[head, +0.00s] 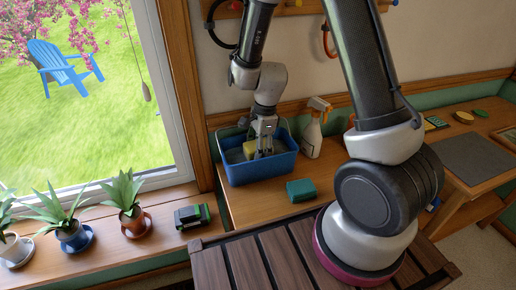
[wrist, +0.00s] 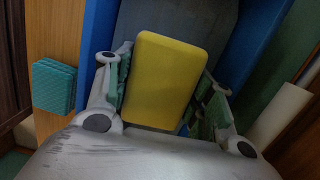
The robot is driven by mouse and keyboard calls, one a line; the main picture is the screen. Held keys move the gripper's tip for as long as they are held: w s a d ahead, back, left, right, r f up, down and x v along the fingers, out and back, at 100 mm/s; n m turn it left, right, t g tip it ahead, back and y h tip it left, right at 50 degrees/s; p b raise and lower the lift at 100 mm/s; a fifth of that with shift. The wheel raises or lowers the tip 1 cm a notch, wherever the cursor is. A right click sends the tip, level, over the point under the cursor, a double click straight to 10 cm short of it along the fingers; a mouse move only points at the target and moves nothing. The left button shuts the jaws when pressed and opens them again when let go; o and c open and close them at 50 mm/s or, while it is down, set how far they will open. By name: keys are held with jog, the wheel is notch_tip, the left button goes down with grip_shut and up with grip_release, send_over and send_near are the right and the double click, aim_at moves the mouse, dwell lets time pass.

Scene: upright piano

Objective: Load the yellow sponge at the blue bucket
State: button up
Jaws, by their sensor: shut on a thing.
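The blue bucket (head: 262,173) is an open rectangular tub on the wooden bench by the window; its blue wall also shows in the wrist view (wrist: 262,45). The yellow sponge (head: 249,147) is inside the bucket's opening in the head view. In the wrist view the yellow sponge (wrist: 163,75) lies between the two fingers. My gripper (head: 264,150) points down into the bucket and is shut on the sponge. The bucket's grey interior shows beyond the sponge. Whether the sponge touches the bucket's floor is hidden.
A teal sponge-like block (head: 301,190) lies on the bench in front of the bucket. A white spray bottle (head: 312,137) stands to its right. Potted plants (head: 130,213) and a small dark green-and-black object (head: 192,216) are on the sill at left. Bare bench lies around the teal block.

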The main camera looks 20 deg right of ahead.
jog(key=shift+f, duration=0.5)
dwell(1.1)
jog(key=shift+r, duration=3.5)
